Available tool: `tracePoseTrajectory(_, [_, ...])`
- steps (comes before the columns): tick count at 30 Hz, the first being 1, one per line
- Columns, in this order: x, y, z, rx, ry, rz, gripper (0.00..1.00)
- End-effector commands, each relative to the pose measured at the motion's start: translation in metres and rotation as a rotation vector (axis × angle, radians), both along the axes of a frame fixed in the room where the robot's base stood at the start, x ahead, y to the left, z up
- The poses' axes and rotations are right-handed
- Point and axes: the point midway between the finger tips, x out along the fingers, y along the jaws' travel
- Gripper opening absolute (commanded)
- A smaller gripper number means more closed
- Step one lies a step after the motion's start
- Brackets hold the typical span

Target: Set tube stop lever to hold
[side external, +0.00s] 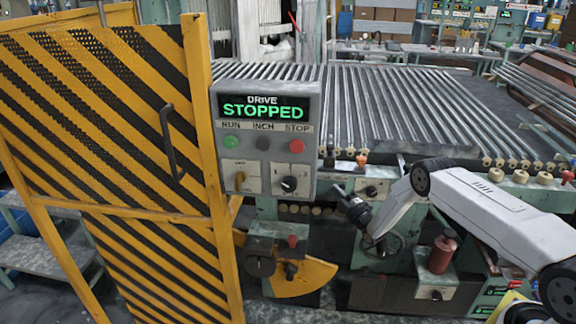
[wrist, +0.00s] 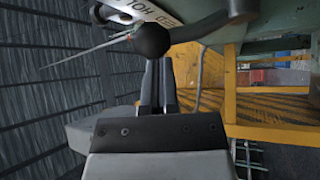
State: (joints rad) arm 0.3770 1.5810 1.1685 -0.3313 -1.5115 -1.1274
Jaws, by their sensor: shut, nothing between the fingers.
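In the wrist view a round black knob (wrist: 152,39), apparently the lever's, stands just past my fingertips, with a dark rod running from it toward the upper right. A white label (wrist: 150,10) behind it shows part of a word, "HOL". My gripper (wrist: 158,64) is shut with nothing between its fingers. The tips meet the knob's lower edge in the picture; I cannot tell whether they touch it. In the side external view my gripper (side external: 339,190) is in front of the machine's green front, right of the control box. The lever is not clear there.
The control box (side external: 267,130) reads "DRIVE STOPPED". A yellow-and-black striped guard (side external: 110,130) stands at left. Glass tubes lie on the roller bed (side external: 400,110) behind. A red-brown bottle (side external: 442,253) stands on a ledge below my arm. A yellow frame (wrist: 265,115) is at right in the wrist view.

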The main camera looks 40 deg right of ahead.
Motion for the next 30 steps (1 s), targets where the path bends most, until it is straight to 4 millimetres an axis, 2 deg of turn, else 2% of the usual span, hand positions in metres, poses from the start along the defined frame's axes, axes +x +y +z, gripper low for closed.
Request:
tracePoseTrajectory(8, [0.008,0.031,0.015,0.000,0.000,0.004,0.00])
tracePoseTrajectory(21, [-0.058,0.031,-0.012,0.001,0.004,0.001,0.00])
tracePoseTrajectory(30, [-0.084,0.033,-0.021,0.000,0.001,0.000,0.00])
